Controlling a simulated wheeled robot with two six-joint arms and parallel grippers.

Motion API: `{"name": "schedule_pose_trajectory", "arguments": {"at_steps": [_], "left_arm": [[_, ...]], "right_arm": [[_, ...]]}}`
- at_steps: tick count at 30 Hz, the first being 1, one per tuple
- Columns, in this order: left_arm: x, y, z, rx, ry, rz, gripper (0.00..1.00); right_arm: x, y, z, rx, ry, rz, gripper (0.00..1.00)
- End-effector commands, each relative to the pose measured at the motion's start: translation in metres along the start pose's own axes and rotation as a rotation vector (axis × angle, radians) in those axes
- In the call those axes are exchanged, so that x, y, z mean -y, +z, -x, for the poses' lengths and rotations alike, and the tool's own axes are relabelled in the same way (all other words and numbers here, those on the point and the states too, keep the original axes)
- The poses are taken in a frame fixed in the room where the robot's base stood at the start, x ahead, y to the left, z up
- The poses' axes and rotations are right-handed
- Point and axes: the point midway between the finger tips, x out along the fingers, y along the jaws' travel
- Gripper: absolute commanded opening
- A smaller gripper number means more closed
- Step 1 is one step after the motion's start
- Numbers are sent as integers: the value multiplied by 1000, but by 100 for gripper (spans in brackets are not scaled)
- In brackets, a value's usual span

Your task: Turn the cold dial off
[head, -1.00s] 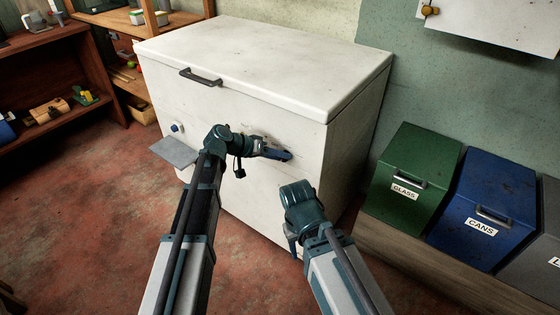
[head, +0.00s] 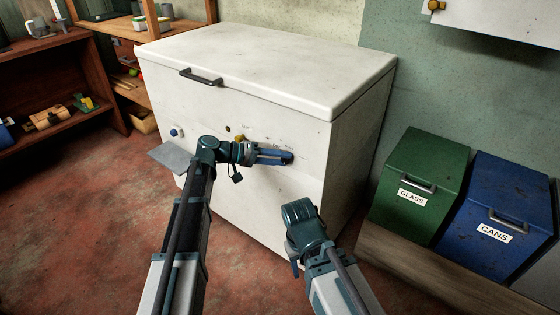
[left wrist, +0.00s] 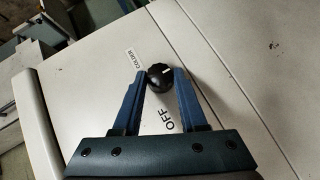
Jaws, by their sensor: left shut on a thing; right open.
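The white chest freezer (head: 255,110) stands in the middle of the head view, lid closed. The cold dial (left wrist: 160,77) is a round black knob with a white mark in the left wrist view. It sits between the labels COLDER (left wrist: 133,58) and OFF (left wrist: 163,116); the mark points to the picture's upper right, at neither label. My left gripper (head: 288,157) is at the freezer's front, its blue fingertips shut on the dial, one on each side (left wrist: 163,76). In the head view the gripper hides the dial. My right gripper (head: 293,262) hangs low before the freezer, open, apart from it.
A blue knob (head: 176,133) and a small yellow part (head: 239,138) are also on the freezer front. A grey flat plate (head: 172,158) juts out at its left. A green GLASS bin (head: 425,165) and blue CANS bin (head: 497,195) stand right. Red floor is open at left.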

Motion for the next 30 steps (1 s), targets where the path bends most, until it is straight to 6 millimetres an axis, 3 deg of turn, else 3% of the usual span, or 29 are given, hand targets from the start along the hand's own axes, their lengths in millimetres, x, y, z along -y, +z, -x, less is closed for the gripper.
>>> {"name": "schedule_pose_trajectory", "arguments": {"at_steps": [10, 11, 15, 25, 30], "left_arm": [[1, 2, 0, 4, -2, 2, 0], [1, 2, 0, 4, -2, 2, 45], [0, 1, 0, 2, -1, 2, 70], [0, 0, 2, 0, 1, 1, 72], [-2, -1, 23, -3, 0, 2, 72]], "right_arm": [[0, 0, 0, 0, 0, 0, 50], [0, 0, 0, 0, 0, 0, 50], [0, 0, 0, 0, 0, 0, 50], [0, 0, 1, 0, 0, 0, 50], [-1, 1, 9, 1, 1, -1, 50]]}}
